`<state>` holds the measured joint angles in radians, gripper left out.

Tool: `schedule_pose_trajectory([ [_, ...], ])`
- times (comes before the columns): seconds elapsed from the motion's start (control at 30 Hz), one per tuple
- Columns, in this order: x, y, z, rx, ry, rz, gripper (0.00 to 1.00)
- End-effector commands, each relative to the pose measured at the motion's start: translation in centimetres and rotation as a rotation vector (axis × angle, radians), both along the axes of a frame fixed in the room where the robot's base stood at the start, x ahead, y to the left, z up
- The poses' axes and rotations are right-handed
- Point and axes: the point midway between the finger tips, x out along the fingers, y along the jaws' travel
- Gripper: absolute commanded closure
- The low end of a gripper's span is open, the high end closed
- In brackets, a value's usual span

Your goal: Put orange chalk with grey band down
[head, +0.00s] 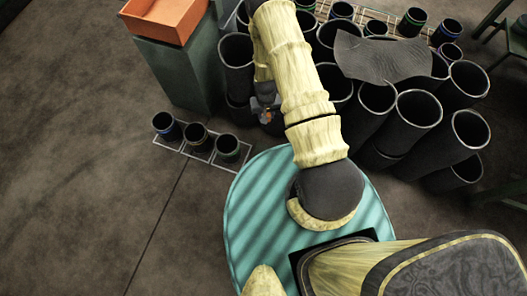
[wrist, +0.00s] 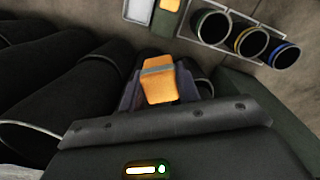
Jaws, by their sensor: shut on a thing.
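The orange chalk with a grey band (wrist: 158,82) is between the fingers of my gripper (wrist: 158,92) in the wrist view. My gripper is shut on it, and the grey band crosses its upper part. In the head view, my gripper (head: 266,105) hangs beside the black sleeves, right of the green cabinet. Only a small orange spot shows there, and much of the gripper is hidden by my arm. The chalk appears held up, clear of any surface; its lower end is hard to make out.
Three short black cups (head: 196,136) with coloured bands stand in a white-outlined row on the floor. A green cabinet (head: 185,75) bears an orange tray (head: 163,22). Many tall black sleeves (head: 415,110) crowd the right, with a dark sheet (head: 380,58) over some. Floor at left is free.

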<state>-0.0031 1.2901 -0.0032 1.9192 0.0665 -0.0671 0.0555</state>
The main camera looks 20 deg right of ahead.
Motion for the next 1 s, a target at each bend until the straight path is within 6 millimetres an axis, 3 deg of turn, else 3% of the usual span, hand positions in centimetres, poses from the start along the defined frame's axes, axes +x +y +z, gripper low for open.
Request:
schedule_pose_trajectory([
  [0.03,0.1,0.0,-2.2,-0.001,-0.001,-0.013,0.92],
  [1.0,1.7,-0.1,-20.1,-0.004,-0.002,-0.267,0.92],
])
